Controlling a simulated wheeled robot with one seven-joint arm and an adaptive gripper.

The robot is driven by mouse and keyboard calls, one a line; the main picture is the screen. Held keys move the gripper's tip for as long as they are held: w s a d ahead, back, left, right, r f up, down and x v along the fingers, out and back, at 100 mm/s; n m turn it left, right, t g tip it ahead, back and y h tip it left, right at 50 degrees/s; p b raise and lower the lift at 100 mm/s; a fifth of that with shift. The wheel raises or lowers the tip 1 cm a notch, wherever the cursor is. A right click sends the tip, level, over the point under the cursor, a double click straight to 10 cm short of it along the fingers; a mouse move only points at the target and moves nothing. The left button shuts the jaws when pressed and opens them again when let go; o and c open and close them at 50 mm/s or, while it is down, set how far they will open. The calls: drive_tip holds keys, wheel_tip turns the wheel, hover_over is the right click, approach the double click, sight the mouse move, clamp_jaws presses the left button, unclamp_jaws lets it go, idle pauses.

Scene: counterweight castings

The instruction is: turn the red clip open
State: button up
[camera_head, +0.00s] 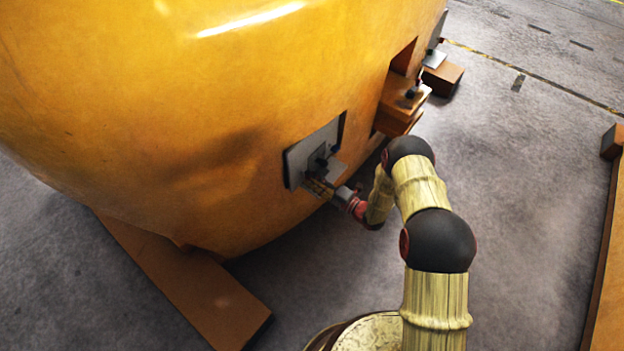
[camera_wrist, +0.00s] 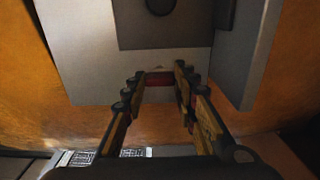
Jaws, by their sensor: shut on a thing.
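The red clip (camera_wrist: 160,79) shows in the wrist view as a short red bar between my fingertips, at the lower edge of a dark grey square block. My gripper (camera_wrist: 160,75) reaches up from the bottom of that view, with one finger on each side of the clip, shut on it. In the head view my gripper (camera_head: 318,187) is at the grey plate (camera_head: 297,160) on the yellow casting (camera_head: 220,130). The clip cannot be made out there, hidden by the fingers and the plate's fittings. How far the clip is turned cannot be told.
A grey side wall (camera_wrist: 257,50) stands close to the right of my fingers in the wrist view. Orange-brown blocks (camera_head: 398,100) jut from the casting at the right. A brown beam (camera_head: 190,285) lies on the floor below it.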

idle(0.4)
drive_tip(key=o, duration=1.2)
drive_tip(key=shift+c, duration=0.2)
drive_tip(key=v, duration=1.2)
